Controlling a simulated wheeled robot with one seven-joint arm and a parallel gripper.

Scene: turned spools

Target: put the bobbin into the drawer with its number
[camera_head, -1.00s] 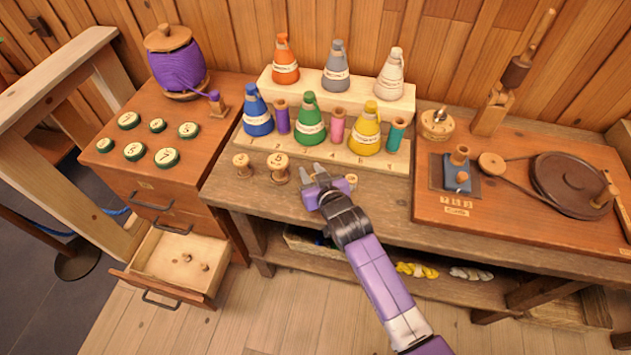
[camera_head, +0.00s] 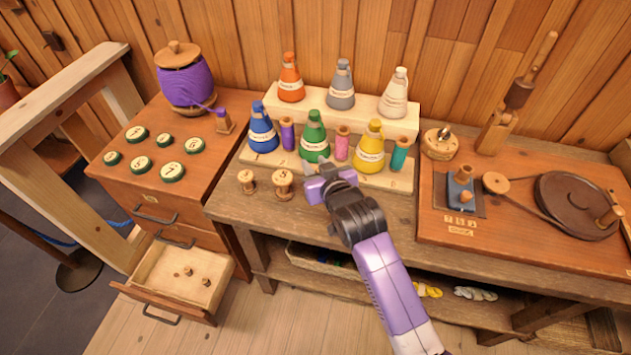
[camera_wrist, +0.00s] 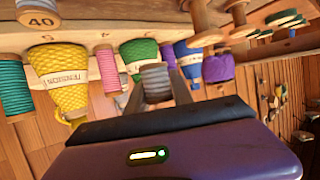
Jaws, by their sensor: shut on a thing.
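My gripper (camera_head: 319,166) is over the bench in front of the green and yellow cones. In the wrist view its fingers (camera_wrist: 155,82) are shut on a small grey, ribbed bobbin (camera_wrist: 155,78); its number cannot be read. In the head view the bobbin is mostly hidden by the gripper. A cabinet of drawers stands at the left. Its lowest drawer (camera_head: 150,297) is pulled out and holds a few small wooden pieces (camera_head: 184,271). The drawers above (camera_head: 150,213) are shut. Their number labels are too small to read.
Two wooden spools (camera_head: 283,184) (camera_head: 247,181) stand at the bench's left front. A spool marked 40 (camera_wrist: 40,18) shows in the wrist view. Coloured cones and thread spools fill the stepped rack (camera_head: 400,181). Round numbered lids (camera_head: 172,172) lie on the cabinet. A winder (camera_head: 570,208) stands at right.

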